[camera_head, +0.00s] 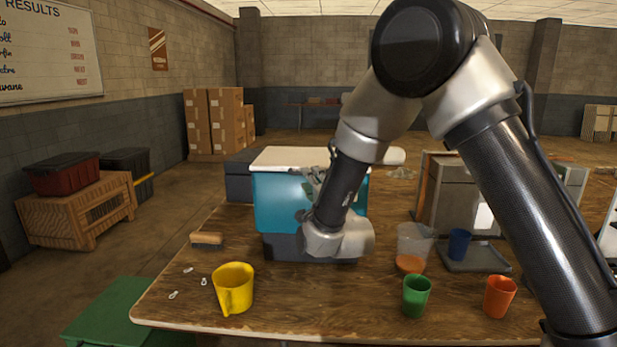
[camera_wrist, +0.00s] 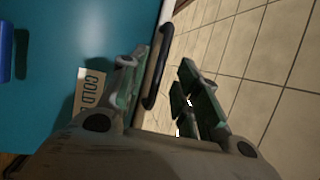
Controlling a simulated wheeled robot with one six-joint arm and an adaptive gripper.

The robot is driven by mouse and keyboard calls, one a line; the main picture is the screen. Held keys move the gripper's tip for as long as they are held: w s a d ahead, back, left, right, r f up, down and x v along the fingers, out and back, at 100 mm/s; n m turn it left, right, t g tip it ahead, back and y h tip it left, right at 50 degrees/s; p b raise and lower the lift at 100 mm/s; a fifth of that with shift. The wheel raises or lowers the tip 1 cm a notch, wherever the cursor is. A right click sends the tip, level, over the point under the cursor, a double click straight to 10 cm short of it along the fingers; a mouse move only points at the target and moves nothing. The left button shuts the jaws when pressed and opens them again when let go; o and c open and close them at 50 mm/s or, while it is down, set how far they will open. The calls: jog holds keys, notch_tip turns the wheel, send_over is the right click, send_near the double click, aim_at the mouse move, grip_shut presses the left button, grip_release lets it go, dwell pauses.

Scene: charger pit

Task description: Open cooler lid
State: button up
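The cooler has a teal body (camera_head: 280,205), a dark grey base and a white lid (camera_head: 288,156). It stands at the back middle of the wooden table, and the lid lies shut on top. My gripper (camera_head: 320,178) is in front of the cooler, near the lid's front edge, and hides part of the teal face. In the wrist view, my gripper (camera_wrist: 160,88) is open, with its two fingers apart. A black bar handle (camera_wrist: 158,66) shows between and beyond the fingertips. A label reading "COLD" (camera_wrist: 92,88) is on the teal face (camera_wrist: 70,40). I cannot tell whether either finger touches the handle.
On the table (camera_head: 340,305) are a yellow pitcher (camera_head: 233,288), a green cup (camera_head: 416,296), an orange cup (camera_head: 499,296), a clear container (camera_head: 413,246) and a grey tray (camera_head: 487,260) with a blue cup (camera_head: 459,244). A brown block (camera_head: 206,238) lies left of the cooler.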

jog(key=shift+x, duration=1.55)
jog(key=shift+d, duration=0.1)
grip_shut()
